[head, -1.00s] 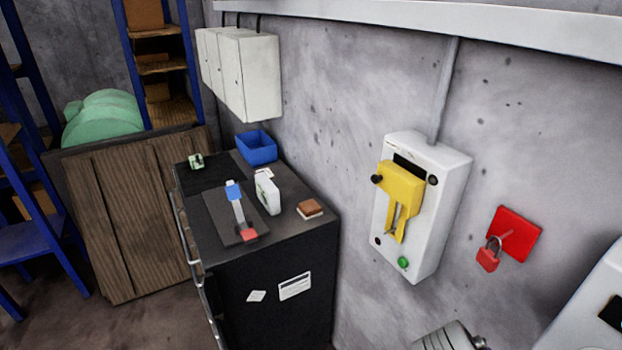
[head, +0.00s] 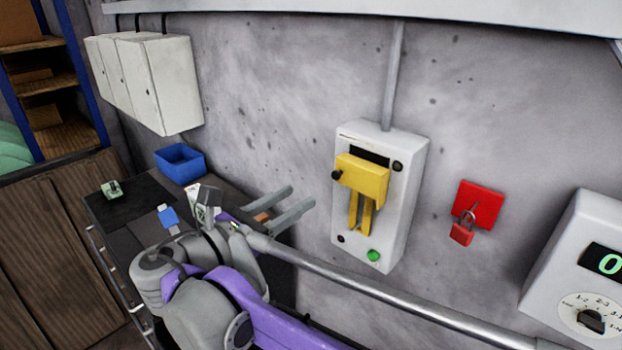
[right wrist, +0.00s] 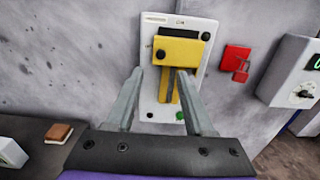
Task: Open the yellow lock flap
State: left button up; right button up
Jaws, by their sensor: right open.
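The yellow lock flap (head: 362,178) sits on the front of a white wall box (head: 401,200), with two yellow prongs hanging below it and a black knob at its left. It appears closed. My left gripper is not in view.
A red padlock (head: 461,234) hangs on a red wall plate (head: 480,204) right of the box. A white dial unit (head: 585,270) is at far right. A dark cabinet (head: 128,215) with a blue bin (head: 180,163) stands left. A grey bar (head: 400,302) crosses below the box.

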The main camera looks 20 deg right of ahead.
aim_at(334, 175)
jog(key=x, duration=0.9)
jog(key=shift+d+p, duration=0.4)
grip_shut()
dwell(0.9)
